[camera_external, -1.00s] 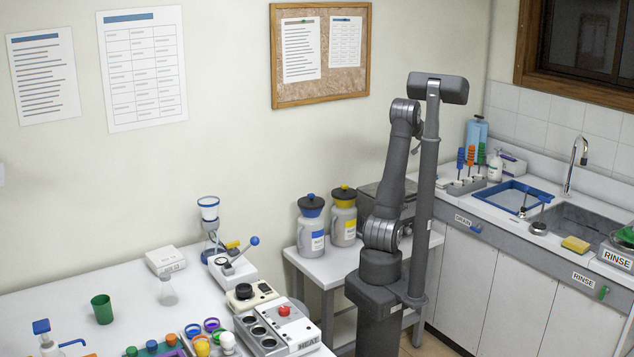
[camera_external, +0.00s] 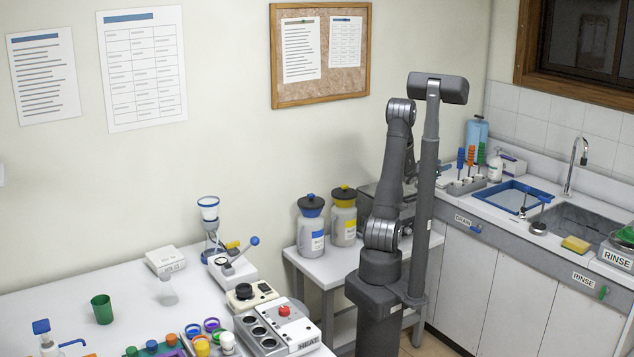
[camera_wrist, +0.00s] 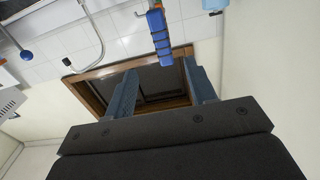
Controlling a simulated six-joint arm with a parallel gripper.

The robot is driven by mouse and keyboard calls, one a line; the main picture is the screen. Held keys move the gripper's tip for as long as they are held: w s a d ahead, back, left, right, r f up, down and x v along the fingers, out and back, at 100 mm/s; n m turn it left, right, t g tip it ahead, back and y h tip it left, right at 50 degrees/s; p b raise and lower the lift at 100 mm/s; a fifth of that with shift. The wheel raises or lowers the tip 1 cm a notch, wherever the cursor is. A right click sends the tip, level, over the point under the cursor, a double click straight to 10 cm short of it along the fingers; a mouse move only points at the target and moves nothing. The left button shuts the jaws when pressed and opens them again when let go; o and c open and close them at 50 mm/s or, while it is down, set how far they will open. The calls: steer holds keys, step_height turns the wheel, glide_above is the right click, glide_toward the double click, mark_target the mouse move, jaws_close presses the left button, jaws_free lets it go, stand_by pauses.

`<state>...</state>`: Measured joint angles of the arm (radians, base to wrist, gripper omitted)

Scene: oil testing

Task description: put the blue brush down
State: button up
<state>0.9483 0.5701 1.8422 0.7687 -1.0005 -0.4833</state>
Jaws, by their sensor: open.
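The blue brush (camera_external: 461,158) stands upright at the left of a small rack (camera_external: 466,186) on the far counter, beside an orange brush (camera_external: 471,154) and a green brush (camera_external: 481,153). In the wrist view the blue brush (camera_wrist: 158,36) hangs into the picture from the top, overlapping the orange and green ones. My gripper (camera_wrist: 160,68) has its two blue-grey fingers apart, with nothing held between them; the blue brush is beyond the fingertips. In the external view my gripper (camera_external: 443,170) shows just right of my post, left of the rack, partly hidden.
A light blue bottle (camera_external: 477,132) and a white soap bottle (camera_external: 495,167) stand behind and right of the rack. A blue-rimmed tray (camera_external: 518,197), faucet (camera_external: 575,165) and sink (camera_external: 585,222) lie farther right. Two capped jars (camera_external: 311,225) stand left of my arm.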

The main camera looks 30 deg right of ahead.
mark_target(459, 159)
steer(key=d, duration=1.5)
steer(key=shift+d, duration=0.1)
jaws_close()
